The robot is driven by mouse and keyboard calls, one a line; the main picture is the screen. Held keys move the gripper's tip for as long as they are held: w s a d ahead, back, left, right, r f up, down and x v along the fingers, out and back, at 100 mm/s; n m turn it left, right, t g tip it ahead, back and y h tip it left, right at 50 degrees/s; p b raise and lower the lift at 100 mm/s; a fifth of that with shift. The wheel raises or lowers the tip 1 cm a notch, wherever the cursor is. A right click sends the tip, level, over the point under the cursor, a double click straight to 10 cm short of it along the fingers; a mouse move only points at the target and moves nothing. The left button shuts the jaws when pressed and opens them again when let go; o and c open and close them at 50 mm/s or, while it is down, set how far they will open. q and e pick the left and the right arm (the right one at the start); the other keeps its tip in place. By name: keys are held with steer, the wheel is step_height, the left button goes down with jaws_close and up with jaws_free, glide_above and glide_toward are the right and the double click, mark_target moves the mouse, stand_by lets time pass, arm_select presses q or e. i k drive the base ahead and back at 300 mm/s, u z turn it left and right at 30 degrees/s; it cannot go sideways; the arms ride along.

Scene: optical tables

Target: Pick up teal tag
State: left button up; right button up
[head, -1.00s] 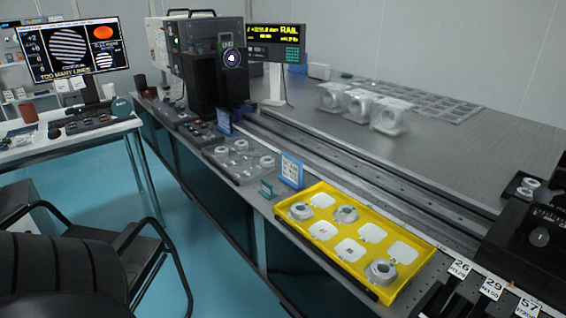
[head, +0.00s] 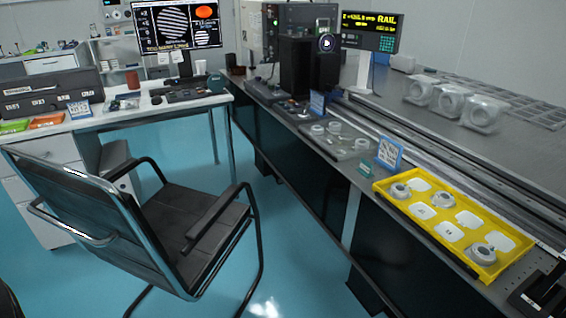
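A small teal tag (head: 367,168) stands at the near edge of the long optical table (head: 330,172). It is just in front of a blue-framed sign (head: 389,153) and left of the yellow tray (head: 398,205). Neither of my grippers shows in the head view.
The yellow tray holds several grey ring mounts and white pads. A clear tray (head: 335,139) with round parts lies beyond the tag. A black chair (head: 150,225) stands on the blue floor (head: 300,240), left of the table. A white desk (head: 150,112) is at the back left.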

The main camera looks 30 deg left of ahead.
mark_target(366, 169)
steer(key=u, duration=1.65)
steer(key=k, duration=0.75)
steer(key=z, duration=1)
steer(key=i, duration=1)
